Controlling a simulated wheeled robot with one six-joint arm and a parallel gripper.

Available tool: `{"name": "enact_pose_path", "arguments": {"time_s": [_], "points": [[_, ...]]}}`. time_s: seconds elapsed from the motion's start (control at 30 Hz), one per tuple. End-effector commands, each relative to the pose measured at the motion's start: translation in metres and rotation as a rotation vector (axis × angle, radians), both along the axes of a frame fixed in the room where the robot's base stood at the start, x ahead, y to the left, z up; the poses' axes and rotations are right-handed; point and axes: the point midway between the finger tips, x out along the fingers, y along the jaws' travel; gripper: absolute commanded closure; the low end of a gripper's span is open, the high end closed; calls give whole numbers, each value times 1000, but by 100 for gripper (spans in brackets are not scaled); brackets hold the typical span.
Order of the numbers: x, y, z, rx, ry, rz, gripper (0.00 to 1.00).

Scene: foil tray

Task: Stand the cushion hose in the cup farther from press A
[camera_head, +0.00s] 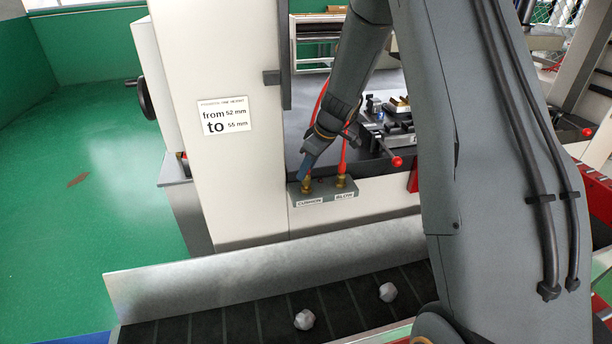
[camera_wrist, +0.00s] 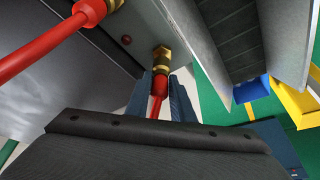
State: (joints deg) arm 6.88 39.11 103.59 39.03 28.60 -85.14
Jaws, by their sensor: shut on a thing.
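My gripper (camera_head: 306,172) reaches down to the port block (camera_head: 325,192), at the port labelled CUSHION. In the wrist view its blue fingers (camera_wrist: 165,95) are shut around the red end of the cushion hose (camera_wrist: 158,84). That end meets a brass fitting (camera_wrist: 161,58); I cannot tell whether it is still joined. In the head view the fingers hide the hose end. The blow hose (camera_head: 342,156), also red, stands at the BLOW port to the right. It also shows at upper left in the wrist view (camera_wrist: 40,52). I cannot make out either cup.
A pale machine column (camera_head: 230,175) with a sign (camera_head: 225,116) stands left of the block. Below is a dark conveyor (camera_head: 345,308) with two pale lumps (camera_head: 304,319) and a metal side wall (camera_head: 250,268). Green floor (camera_head: 90,180) is open at left.

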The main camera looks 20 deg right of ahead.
Motion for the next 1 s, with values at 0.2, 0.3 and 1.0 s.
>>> {"name": "enact_pose_path", "arguments": {"time_s": [0.2,0.3,1.0], "points": [[2,0,40,-1,-5,0,100],[1,0,57,-2,-5,0,100],[0,0,107,-1,-1,0,100]]}}
